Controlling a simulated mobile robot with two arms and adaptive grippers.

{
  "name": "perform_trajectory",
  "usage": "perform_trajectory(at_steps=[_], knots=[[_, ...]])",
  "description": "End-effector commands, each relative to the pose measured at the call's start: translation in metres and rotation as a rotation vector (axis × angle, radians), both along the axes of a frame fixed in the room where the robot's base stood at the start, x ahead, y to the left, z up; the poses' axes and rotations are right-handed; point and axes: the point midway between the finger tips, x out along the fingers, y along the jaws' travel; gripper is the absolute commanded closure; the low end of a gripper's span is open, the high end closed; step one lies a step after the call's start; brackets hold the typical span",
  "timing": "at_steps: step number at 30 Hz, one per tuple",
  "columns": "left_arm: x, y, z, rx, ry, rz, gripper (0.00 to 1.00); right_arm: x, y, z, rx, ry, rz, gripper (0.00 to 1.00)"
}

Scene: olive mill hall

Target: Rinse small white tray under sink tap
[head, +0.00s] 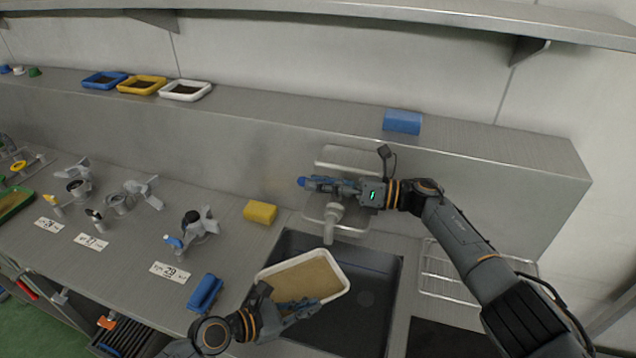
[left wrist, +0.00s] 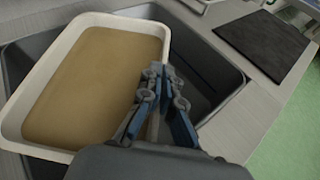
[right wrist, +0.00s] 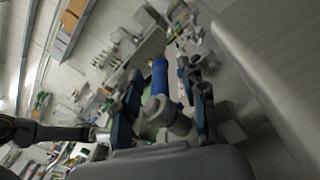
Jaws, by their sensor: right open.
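The small white tray (head: 340,268) is level over the dark sink (head: 382,262), with a flat brown layer covering its floor. My left gripper (head: 305,306) is shut on the tray's near rim; the left wrist view shows the fingers against the tray (left wrist: 120,22). The pale tap (head: 331,218) stands behind the sink, its spout just beyond the tray's far edge. No water shows. My right gripper (head: 322,185) is open above the tap, its fingers on either side of the tap's blue-ended lever (right wrist: 160,78). Whether they touch it cannot be told.
A yellow sponge (head: 260,211) lies left of the sink and a blue brush-like block (head: 206,292) nearer. A wire rack (head: 450,275) is at right. Metal fittings with number cards fill the left counter.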

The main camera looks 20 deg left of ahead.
Motion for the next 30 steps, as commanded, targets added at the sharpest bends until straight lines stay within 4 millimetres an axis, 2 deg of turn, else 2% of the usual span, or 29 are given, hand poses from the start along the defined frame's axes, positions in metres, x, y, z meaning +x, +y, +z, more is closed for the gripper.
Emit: perform_trajectory(at_steps=[9, 15, 21, 29, 30], knots=[[0.001, 0.0, 0.001, -0.001, -0.002, 0.0, 1.0, 0.005, -0.063, -0.001, -0.003, 0.0, -0.003, 0.58], [0.001, 0.0, 0.001, -0.001, -0.002, 0.0, 1.0, 0.007, -0.097, -0.001, -0.002, 0.0, -0.001, 0.58], [0.001, 0.0, 0.001, -0.001, -0.002, 0.0, 1.0, 0.008, -0.111, 0.0, -0.002, 0.0, 0.001, 0.58], [0.001, 0.0, 0.001, -0.001, -0.002, 0.0, 1.0, 0.008, -0.112, 0.0, 0.0, 0.0, 0.001, 0.58], [0.001, 0.0, 0.001, -0.001, -0.002, 0.0, 1.0, 0.008, -0.111, 0.0, -0.001, -0.001, 0.002, 0.66]])
